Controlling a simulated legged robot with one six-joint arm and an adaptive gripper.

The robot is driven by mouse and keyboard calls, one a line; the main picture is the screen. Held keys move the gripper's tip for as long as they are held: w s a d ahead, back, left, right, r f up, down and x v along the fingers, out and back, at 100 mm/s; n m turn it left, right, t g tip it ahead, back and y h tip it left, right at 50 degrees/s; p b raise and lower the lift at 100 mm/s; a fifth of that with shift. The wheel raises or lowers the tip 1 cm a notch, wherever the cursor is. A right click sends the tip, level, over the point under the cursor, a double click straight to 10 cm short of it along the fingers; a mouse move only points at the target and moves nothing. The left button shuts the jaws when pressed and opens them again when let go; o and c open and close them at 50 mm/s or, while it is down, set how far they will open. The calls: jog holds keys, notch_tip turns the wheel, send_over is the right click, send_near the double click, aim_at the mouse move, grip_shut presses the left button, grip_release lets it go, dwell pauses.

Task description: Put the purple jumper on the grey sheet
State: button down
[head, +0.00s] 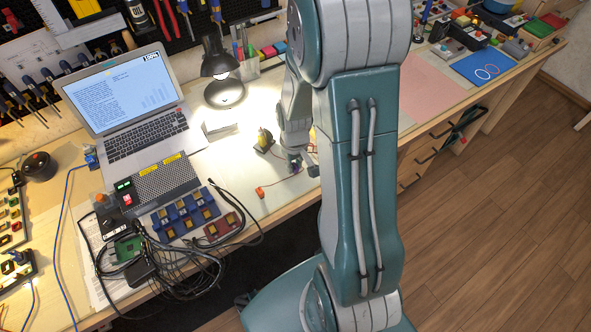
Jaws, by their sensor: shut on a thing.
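My gripper (304,166) is low over the lit bench top, partly hidden behind my own arm. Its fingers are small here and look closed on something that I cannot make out. A thin dark wire (281,182) runs from beside the fingers down-left to a small orange piece (260,193) on the bench. This may be the jumper, but its purple colour is not clear. I cannot pick out a grey sheet; my arm hides part of the bench.
A yellow and dark object (264,140) stands just left of my gripper. A lamp (219,62), a laptop (130,105), blue modules (186,213) and tangled black cables (180,262) fill the left. A pink sheet (432,84) and a blue sheet (484,67) lie to the right.

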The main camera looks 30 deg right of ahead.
aim_at(295, 171)
jog(key=shift+w+d+f, duration=0.1)
jog(key=shift+d+f, duration=0.05)
jog(key=shift+f, duration=0.2)
notch_tip(295, 171, down, 2)
jog(key=shift+f, duration=0.25)
jog(key=shift+w+d+f, duration=0.1)
jog(key=shift+d+f, duration=0.05)
jog(key=shift+f, duration=0.15)
jog(key=shift+f, duration=0.1)
jog(key=c, duration=0.6)
grip_release()
